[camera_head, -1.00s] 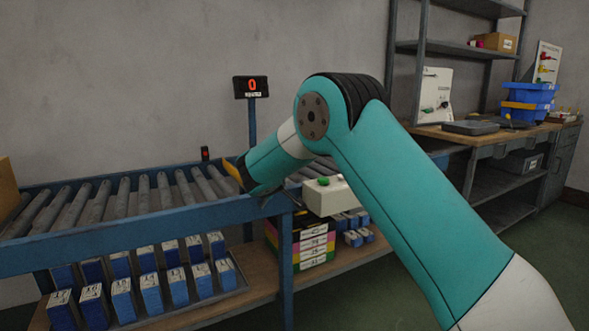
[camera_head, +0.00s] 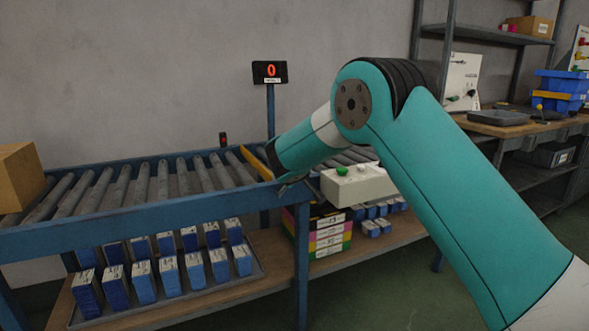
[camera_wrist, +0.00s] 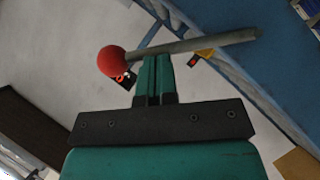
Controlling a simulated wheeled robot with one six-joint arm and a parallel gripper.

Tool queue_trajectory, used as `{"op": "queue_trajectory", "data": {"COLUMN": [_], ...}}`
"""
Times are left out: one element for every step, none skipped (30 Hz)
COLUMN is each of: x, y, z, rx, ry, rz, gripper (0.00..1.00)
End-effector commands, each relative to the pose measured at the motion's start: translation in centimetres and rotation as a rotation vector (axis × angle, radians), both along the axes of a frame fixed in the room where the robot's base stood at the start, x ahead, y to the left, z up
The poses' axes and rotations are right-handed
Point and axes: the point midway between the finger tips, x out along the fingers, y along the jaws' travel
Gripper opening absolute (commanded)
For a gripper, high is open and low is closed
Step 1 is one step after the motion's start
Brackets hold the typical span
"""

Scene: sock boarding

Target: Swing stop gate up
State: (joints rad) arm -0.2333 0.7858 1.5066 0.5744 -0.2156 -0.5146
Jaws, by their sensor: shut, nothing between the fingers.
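A grey lever rod (camera_wrist: 200,45) with a red ball knob (camera_wrist: 111,61) crosses just in front of my fingertips in the wrist view. My gripper (camera_wrist: 154,62) is shut and empty; I cannot tell whether its tips touch the rod. In the head view my gripper (camera_head: 287,187) is low over the conveyor's front rail, largely hidden by my arm. A yellow-orange bar (camera_head: 255,162) slants across the rollers just left of it. It may be the stop gate; the red knob is not visible in this view.
The roller conveyor (camera_head: 150,215) has a blue frame, with a cardboard box (camera_head: 18,177) at its left end. A counter display (camera_head: 270,72) reading 0 stands behind. A pale control box (camera_head: 357,184) with a green button is right of my gripper. Blue boxes (camera_head: 143,283) fill the shelf below.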

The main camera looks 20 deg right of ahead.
Motion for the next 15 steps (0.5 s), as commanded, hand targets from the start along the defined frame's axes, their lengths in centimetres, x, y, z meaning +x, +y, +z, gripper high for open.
{"op": "queue_trajectory", "data": {"x": [-0.1, -0.1, -0.2, -0.3, -0.4, -0.6, -0.7, -1.4, -2.4, -3.0, -3.6, -4.4, -5.0, -5.5, -6.2], "y": [0.3, 0.5, 0.8, 1.1, 1.5, 1.9, 2.2, 2.5, 2.7, 2.9, 3.2, 3.7, 3.9, 4.2, 4.5], "z": [0.5, 0.8, 1.3, 1.7, 2.2, 2.8, 3.3, 3.3, 3.5, 3.7, 4.0, 4.3, 4.5, 4.7, 5.0], "rx": [0.000, 0.000, 0.001, 0.002, 0.003, 0.001, 0.002, 0.001, 0.001, 0.000, 0.001, 0.000, 0.000, 0.001, 0.001], "ry": [-0.001, -0.002, -0.003, -0.004, -0.004, -0.005, -0.006, -0.003, -0.003, -0.003, -0.003, -0.003, -0.003, -0.003, -0.004], "rz": [0.001, 0.001, 0.000, -0.001, -0.001, -0.003, -0.004, -0.005, -0.005, -0.005, -0.005, -0.004, -0.004, -0.003, -0.003], "gripper": [0.00, 0.00, 0.00, 0.00, 0.00, 0.00, 0.00, 0.00, 0.00, 0.00, 0.00, 0.00, 0.00, 0.00, 0.00]}}
